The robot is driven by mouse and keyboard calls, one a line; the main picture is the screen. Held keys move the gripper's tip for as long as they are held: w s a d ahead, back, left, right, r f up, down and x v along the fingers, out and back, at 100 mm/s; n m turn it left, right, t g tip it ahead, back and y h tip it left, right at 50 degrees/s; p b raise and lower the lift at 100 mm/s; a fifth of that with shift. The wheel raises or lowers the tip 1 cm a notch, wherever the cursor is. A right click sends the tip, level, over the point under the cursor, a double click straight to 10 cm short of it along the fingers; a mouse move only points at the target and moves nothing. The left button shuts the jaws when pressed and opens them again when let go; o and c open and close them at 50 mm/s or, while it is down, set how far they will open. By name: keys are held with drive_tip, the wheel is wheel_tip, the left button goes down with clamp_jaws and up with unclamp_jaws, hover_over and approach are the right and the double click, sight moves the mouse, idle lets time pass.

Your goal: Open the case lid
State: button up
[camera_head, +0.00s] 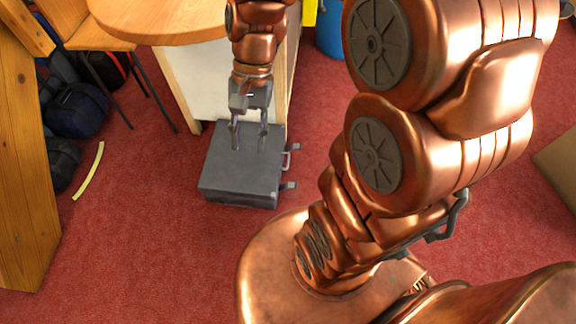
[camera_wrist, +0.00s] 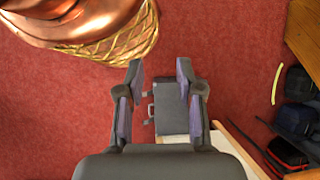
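The case (camera_head: 240,178) is a dark grey box lying on the red carpet in the head view, with its lid down. A handle and latches (camera_head: 289,158) show on its right side. My gripper (camera_head: 250,142) points down over the far part of the case lid, fingers spread apart with nothing between them. In the wrist view my gripper (camera_wrist: 158,72) is also open, and the case (camera_wrist: 172,108) shows between and beyond the fingers, partly hidden by them. I cannot tell whether the fingertips touch the lid.
A wooden round-topped table (camera_head: 160,18) with a white cabinet side stands just behind the case. A chair (camera_head: 88,40) and dark bags (camera_head: 78,112) are at the left. A yellow strip (camera_head: 89,171) lies on the carpet. Open carpet lies left of and in front of the case.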

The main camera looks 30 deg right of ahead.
drive_tip(key=w+d+f+m+y+b, duration=0.3)
drive_tip(key=w+f+m+y+b, duration=0.2)
drive_tip(key=w+f+m+b, duration=0.65)
drive_tip(key=m+t+y+b, duration=0.4)
drive_tip(key=m+t+b, duration=0.5)
drive_tip(key=m+b, duration=0.5)
hover_over(288, 161)
drive_tip(key=a, duration=0.5)
wheel_tip(288, 161, down, 40)
drive_tip(key=m, duration=0.1)
drive_tip(key=s+d+f+m+t+b, duration=0.2)
drive_tip(key=d+f+m, duration=0.15)
drive_tip(key=f, duration=0.35)
drive_tip(key=s+d+f+m+t+h+b, duration=0.1)
drive_tip(key=d+f+m+b, duration=0.25)
drive_tip(key=f, duration=0.35)
drive_tip(key=s+d+f+m+t+b, duration=0.1)
drive_tip(key=s+d+f+m+t, duration=0.2)
drive_tip(key=f, duration=0.4)
drive_tip(key=shift+g, duration=0.6)
drive_tip(key=shift+w+d+b+x, duration=0.2)
drive_tip(key=shift+b+x, duration=0.3)
drive_tip(key=shift+x, duration=0.85)
drive_tip(key=shift+w+d+b+x, duration=0.15)
drive_tip(key=shift+b+x, duration=0.3)
drive_tip(key=shift+x, duration=0.85)
drive_tip(key=shift+w+d+b+x, duration=0.2)
drive_tip(key=shift+b+x, duration=0.3)
drive_tip(key=shift+x, duration=0.85)
drive_tip(key=shift+f, duration=0.1)
